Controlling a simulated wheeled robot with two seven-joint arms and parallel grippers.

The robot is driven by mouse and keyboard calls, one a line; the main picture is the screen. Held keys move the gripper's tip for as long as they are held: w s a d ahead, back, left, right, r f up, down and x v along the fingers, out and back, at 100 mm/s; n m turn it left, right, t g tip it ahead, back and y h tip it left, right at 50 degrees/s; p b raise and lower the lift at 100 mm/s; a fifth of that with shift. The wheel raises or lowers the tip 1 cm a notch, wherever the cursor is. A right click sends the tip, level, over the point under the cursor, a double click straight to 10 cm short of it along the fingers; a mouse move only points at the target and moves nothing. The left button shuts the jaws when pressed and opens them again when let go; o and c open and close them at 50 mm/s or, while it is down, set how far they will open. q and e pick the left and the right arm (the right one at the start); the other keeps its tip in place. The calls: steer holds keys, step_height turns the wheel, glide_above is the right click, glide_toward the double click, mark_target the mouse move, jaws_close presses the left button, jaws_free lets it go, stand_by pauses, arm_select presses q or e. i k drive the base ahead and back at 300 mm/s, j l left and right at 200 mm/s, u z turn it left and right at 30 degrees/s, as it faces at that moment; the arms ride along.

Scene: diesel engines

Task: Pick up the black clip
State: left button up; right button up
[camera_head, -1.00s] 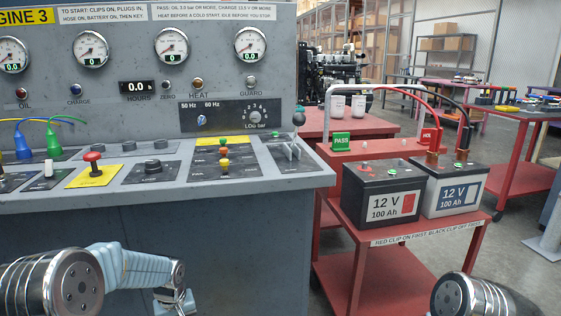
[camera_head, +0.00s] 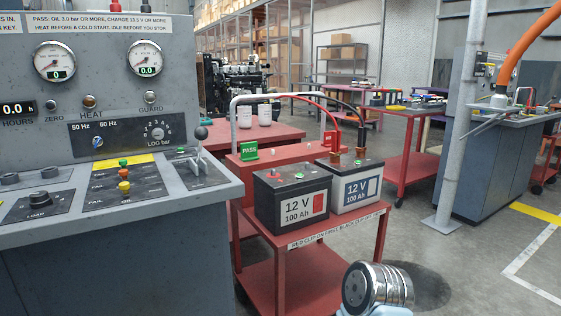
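The black clip (camera_head: 361,142) hangs at the end of a black cable, above the right-hand 12 V battery (camera_head: 345,190). Its jaws are too small to make out, and I cannot tell whether it touches the battery. A red cable ends in a similar clip (camera_head: 335,150) just to its left. The left-hand 12 V battery (camera_head: 291,200) stands beside the other on a red cart (camera_head: 283,282). Only a rounded metal link of my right arm shows at the bottom, in front of the cart. Neither gripper is in view.
A grey engine console (camera_head: 120,215) with gauges and a lever fills the left, close to the cart. A green PASS sign (camera_head: 249,151) stands behind the batteries. A grey post (camera_head: 457,150) and another console (camera_head: 515,160) are at right. Floor right of the cart is open.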

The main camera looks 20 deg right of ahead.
mark_target(360, 150)
steer(key=i+l+z, duration=0.3)
steer(key=i+l, duration=0.25)
steer(key=i+l+z, duration=0.3)
steer(key=i, duration=0.25)
steer(key=l, duration=0.1)
